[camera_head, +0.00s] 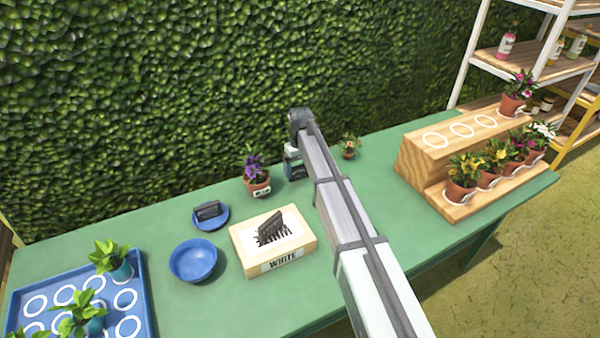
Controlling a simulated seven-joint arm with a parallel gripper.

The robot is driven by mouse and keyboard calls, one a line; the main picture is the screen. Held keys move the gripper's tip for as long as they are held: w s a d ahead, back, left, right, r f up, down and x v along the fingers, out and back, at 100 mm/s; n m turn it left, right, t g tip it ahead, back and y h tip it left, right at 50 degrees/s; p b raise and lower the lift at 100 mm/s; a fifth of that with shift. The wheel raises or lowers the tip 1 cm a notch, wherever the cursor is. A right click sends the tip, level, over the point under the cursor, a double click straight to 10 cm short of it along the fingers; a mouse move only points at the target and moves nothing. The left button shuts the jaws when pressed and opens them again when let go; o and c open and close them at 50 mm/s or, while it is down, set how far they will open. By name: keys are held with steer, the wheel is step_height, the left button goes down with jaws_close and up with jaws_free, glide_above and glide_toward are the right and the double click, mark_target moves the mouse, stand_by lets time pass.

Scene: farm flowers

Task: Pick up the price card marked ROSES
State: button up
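I cannot make out a card that reads ROSES. A dark upright piece (271,226) stands on the top of a pale wooden box (303,256), whose front label appears to read WHITE. Another dark piece (208,210) lies on a small blue saucer (221,221). A small white tag (262,191) with unreadable marks is on the pot of a purple-flowered plant (253,168). My arm reaches from the lower right over the table. Its far end, with my gripper (296,170), is near the table's back edge, right of the purple plant. The fingers are too small to read.
A blue bowl (193,261) stands left of the box. A blue tray (141,290) with ringed spots and potted plants is at the left. A wooden stepped stand (425,158) with several flower pots is at the right. A small potted plant (349,146) stands behind my arm.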

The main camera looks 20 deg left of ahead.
steer(key=shift+c, duration=1.3)
steer(key=shift+r, duration=0.1)
